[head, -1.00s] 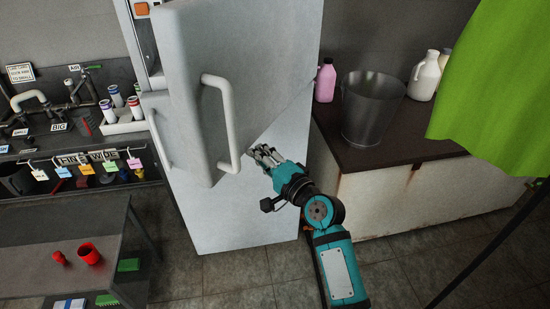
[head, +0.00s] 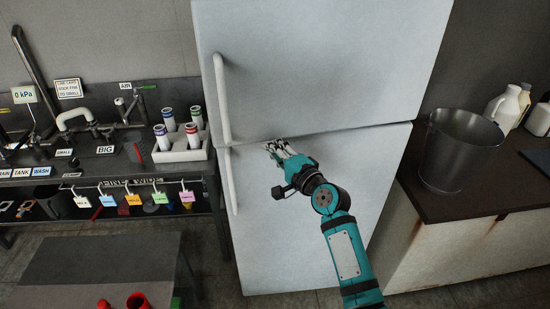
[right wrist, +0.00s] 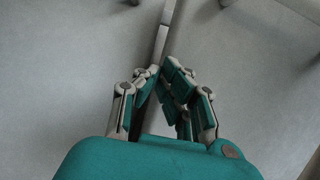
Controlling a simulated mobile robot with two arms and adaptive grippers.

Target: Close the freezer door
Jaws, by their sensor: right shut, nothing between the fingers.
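The white freezer door (head: 320,65) is the upper door of the fridge, with a long vertical handle (head: 222,98) at its left edge. It lies about flush above the lower door (head: 370,185), with a thin dark seam between them; I cannot tell whether it is fully sealed. My right gripper (head: 275,148) is shut and empty, its fingertips at the seam near the freezer door's lower edge. In the right wrist view the closed fingers (right wrist: 163,72) point at the seam; contact is unclear. My left gripper is not in view.
A counter with a metal bucket (head: 461,150) and white jugs stands right of the fridge. On the left are a bench with pipes, a white rack of tubes (head: 182,147) and hanging coloured tags. A low grey table (head: 95,270) with red cups stands at front left.

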